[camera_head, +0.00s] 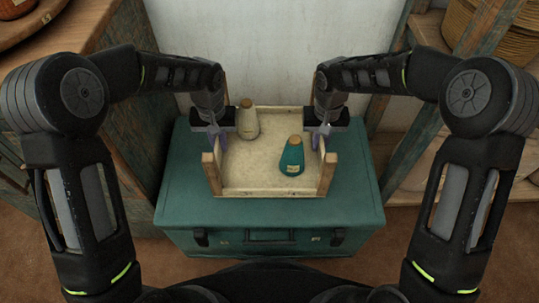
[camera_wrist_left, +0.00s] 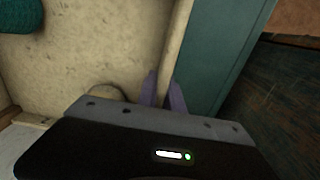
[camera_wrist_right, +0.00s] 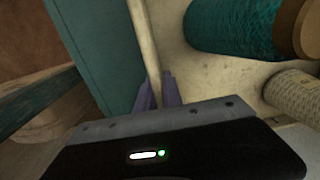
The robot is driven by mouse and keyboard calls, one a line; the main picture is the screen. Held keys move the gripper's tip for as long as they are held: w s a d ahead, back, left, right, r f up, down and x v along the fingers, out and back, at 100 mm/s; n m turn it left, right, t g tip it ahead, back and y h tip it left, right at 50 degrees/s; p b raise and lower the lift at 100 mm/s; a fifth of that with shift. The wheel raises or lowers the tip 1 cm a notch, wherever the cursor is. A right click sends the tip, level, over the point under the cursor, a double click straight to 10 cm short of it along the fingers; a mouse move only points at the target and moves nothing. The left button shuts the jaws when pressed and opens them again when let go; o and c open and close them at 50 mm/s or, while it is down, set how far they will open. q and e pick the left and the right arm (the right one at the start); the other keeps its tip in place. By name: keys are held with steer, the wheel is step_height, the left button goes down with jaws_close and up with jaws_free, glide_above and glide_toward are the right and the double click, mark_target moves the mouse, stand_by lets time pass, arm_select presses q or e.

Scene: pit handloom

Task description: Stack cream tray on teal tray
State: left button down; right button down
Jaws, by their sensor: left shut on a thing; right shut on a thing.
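The cream tray (camera_head: 245,178) is a shallow wooden tray with raised front corner posts, level over the teal chest. I cannot tell whether it rests on the chest or hangs just above it. My left gripper (camera_head: 217,140) is shut on its left side wall, also seen in the left wrist view (camera_wrist_left: 163,88). My right gripper (camera_head: 321,140) is shut on its right side wall, also seen in the right wrist view (camera_wrist_right: 158,88). A cream bottle (camera_head: 247,120) and a teal bottle (camera_head: 292,158) stand inside the tray. I cannot make out a separate teal tray.
The teal chest (camera_head: 268,215) has dark latches and a front handle, with bare lid around the cream tray. A wooden cabinet (camera_head: 120,100) stands at the left. A wooden shelf (camera_head: 455,75) with round woven items stands at the right. A pale wall is behind.

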arm_select(q)
steer(key=shift+s+r, duration=0.1)
steer(key=shift+s, duration=0.05)
arm_select(e)
steer(key=shift+s, duration=0.15)
stand_by(0.6)
